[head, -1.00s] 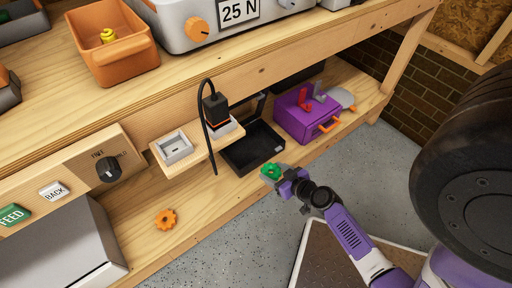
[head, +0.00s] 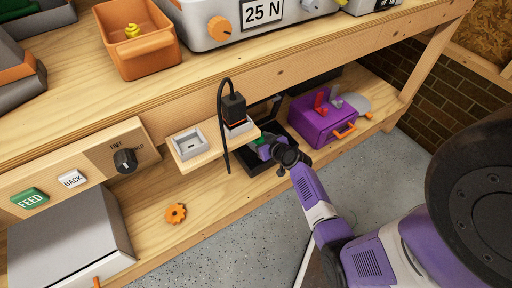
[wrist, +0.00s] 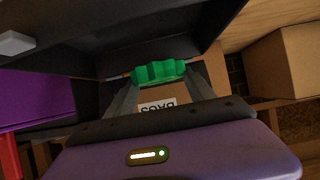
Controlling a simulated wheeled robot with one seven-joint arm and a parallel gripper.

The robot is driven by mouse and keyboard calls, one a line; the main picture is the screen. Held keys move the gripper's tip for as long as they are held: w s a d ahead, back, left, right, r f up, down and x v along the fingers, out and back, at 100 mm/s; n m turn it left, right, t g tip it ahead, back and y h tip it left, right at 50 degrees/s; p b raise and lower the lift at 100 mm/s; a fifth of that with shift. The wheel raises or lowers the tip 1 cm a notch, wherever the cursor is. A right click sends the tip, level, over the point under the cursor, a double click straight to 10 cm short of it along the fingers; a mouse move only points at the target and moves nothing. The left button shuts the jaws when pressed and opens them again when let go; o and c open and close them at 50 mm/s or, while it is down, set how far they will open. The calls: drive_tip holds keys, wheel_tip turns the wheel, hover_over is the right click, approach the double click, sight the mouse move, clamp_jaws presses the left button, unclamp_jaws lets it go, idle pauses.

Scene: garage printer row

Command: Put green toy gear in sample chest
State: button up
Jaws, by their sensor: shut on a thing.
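The green toy gear (wrist: 158,72) is between the fingertips of my gripper (wrist: 160,82) in the wrist view. In the head view a little green of the gear (head: 261,140) shows at the tip of my gripper (head: 264,146). My gripper is shut on the gear and reaches over the open black chest (head: 249,166) on the lower shelf, which I take as the sample chest. My arm hides much of its inside. I cannot tell how far the gear is above its floor. Dark panels surround the gear in the wrist view.
A small wooden ledge (head: 203,148) with a grey socket and a black plug with a cable juts out left of my gripper. A purple box (head: 318,128) with an orange handle stands to the right. An orange gear (head: 175,213) lies at the left. The upper bench overhangs.

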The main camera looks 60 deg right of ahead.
drive_tip(key=shift+w+d+f+b, duration=0.55)
drive_tip(key=shift+w+f, duration=0.15)
drive_tip(key=shift+f, duration=0.15)
wheel_tip(320, 180, down, 5)
drive_tip(key=b, duration=0.3)
drive_tip(key=shift+r, duration=0.1)
drive_tip(key=shift+w+f, duration=0.2)
drive_tip(key=shift+f, duration=0.1)
drive_tip(key=shift+f+b, duration=0.15)
drive_tip(key=shift+b, duration=0.15)
drive_tip(key=o, duration=1.4)
drive_tip(key=shift+c, duration=0.2)
